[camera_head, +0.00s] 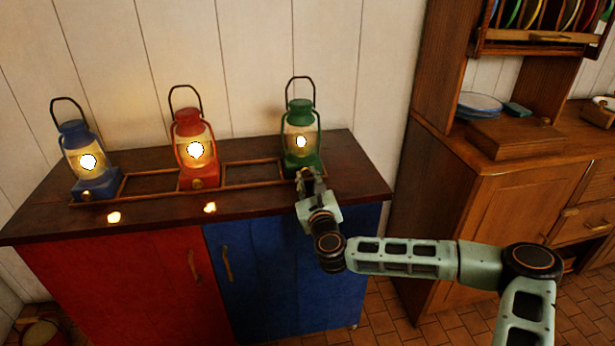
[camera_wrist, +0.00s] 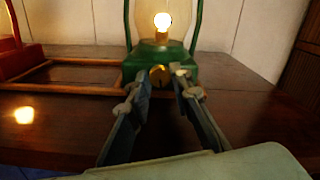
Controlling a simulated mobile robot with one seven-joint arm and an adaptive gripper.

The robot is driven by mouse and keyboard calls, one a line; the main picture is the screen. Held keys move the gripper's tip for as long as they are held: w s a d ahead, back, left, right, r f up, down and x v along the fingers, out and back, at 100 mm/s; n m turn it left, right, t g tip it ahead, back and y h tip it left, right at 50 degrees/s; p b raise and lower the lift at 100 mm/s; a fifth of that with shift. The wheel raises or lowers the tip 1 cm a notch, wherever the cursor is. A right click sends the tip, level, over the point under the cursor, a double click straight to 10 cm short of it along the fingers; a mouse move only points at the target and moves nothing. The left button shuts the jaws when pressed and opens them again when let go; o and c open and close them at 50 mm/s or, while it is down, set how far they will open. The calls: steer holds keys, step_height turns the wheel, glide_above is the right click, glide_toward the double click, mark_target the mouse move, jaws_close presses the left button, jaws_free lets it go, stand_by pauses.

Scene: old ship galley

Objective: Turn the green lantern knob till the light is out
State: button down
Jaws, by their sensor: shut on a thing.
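The green lantern (camera_head: 301,140) stands upright at the right end of the row on the cabinet top, and its light is lit, smaller than the glow of the other two. In the wrist view its green base (camera_wrist: 186,56) and glowing bulb (camera_wrist: 162,21) show straight ahead. Its brass knob (camera_wrist: 159,76) sits on the front of the base, between my fingertips. My gripper (camera_head: 307,178) reaches the front of this lantern and is shut on the knob; in the wrist view its two fingers (camera_wrist: 161,82) flank it. The head view hides the knob behind my gripper.
A lit red lantern (camera_head: 194,150) and a lit blue lantern (camera_head: 83,160) stand to the left. A low wooden rail frame (camera_head: 253,173) runs between the lanterns. The dark cabinet top (camera_head: 240,210) is clear in front. A wooden dresser (camera_head: 500,190) stands at right.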

steer(key=shift+n, duration=1.2)
steer(key=shift+f, duration=0.1)
steer(key=c, duration=1.7)
jaws_free()
steer(key=shift+c, duration=0.2)
steer(key=v, duration=1.2)
